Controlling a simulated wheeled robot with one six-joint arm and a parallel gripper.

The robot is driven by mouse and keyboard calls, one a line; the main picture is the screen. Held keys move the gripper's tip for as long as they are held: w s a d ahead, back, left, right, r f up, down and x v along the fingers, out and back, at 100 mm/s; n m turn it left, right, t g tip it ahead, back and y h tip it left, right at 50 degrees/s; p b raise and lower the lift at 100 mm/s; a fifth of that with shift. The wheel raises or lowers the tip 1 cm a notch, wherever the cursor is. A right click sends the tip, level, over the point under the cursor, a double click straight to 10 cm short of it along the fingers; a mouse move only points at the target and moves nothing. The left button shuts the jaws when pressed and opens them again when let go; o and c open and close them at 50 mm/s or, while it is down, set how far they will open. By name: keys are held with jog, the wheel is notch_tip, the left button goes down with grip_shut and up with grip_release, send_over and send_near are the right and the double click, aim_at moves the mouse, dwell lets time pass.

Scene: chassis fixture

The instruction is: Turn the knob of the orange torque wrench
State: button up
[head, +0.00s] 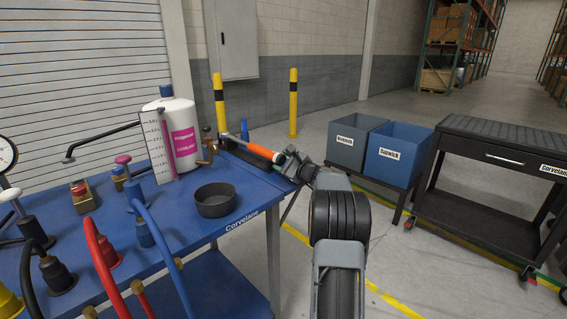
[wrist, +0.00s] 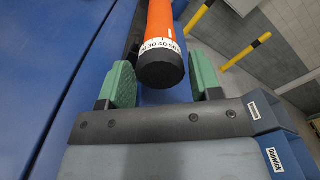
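The orange torque wrench (head: 258,151) lies along the right end of the blue table in the head view, its handle end toward my gripper. In the wrist view the orange handle (wrist: 160,22) shows a white number scale and a black knob (wrist: 160,70) at its end. My gripper (wrist: 162,82) is open, with one green finger on each side of the knob. Gaps show between the knob and both fingers. In the head view my gripper (head: 292,165) is at the handle end, and my arm hides part of that area.
The blue table (head: 240,197) carries a dark round bowl (head: 215,200), a white bottle (head: 180,135), a gauge and several hoses to the left. Yellow posts (head: 293,103) stand behind. Bins (head: 397,153) and a black cart (head: 490,170) stand right, with open floor between.

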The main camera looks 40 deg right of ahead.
jog(key=shift+o, duration=1.1)
jog(key=shift+s, duration=0.1)
jog(key=s+d, duration=0.2)
jog(key=s, duration=1.1)
jog(key=shift+s+d, duration=0.2)
